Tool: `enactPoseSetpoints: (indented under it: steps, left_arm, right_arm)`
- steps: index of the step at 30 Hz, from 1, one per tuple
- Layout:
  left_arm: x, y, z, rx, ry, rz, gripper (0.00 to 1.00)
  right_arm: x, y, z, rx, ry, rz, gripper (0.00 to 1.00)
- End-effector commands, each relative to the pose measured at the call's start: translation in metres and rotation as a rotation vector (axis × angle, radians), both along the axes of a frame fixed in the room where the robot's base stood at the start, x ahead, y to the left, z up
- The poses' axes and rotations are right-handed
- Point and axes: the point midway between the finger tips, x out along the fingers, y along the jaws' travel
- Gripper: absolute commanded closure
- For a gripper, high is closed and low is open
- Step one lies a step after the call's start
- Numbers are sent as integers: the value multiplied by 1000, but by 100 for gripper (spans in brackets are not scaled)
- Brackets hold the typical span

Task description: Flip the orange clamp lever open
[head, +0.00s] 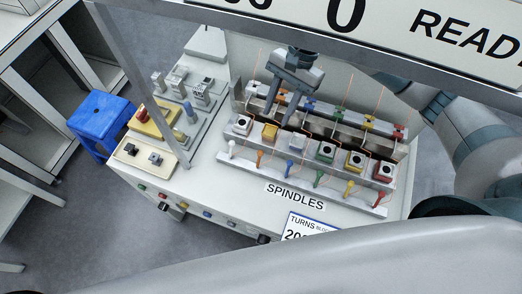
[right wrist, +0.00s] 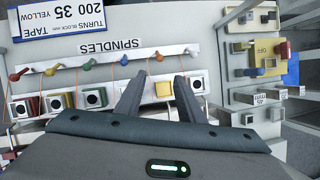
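The orange clamp lever (head: 259,158) is second from the left in the row along the front rail in the head view. It also shows in the right wrist view (right wrist: 158,56), pointing away from the rail, just beyond and between my fingertips. My right gripper (head: 278,118) comes down from the back over the orange-yellow block (head: 269,132) behind that lever. In the right wrist view its two fingers (right wrist: 159,76) are spread apart with nothing between them touching. The lever looks apart from the fingers. My left gripper is not in view.
A white lever (head: 231,148) and a blue lever (head: 289,165) flank the orange one closely; green, yellow and red levers follow rightward. Thin orange wires rise behind the blocks. A control box (head: 154,122) stands left on the bench. A blue stool (head: 98,118) is beyond.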

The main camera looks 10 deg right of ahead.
Motion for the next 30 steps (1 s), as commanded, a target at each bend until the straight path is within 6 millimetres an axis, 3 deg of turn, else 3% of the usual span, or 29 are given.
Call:
enactPoseSetpoints:
  steps: [8, 30]
  left_arm:
    - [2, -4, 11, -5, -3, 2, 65]
    - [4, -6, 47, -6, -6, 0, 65]
  right_arm:
    - [-8, 10, -27, -1, 5, 0, 65]
    - [-32, 51, -141, -1, 3, -1, 65]
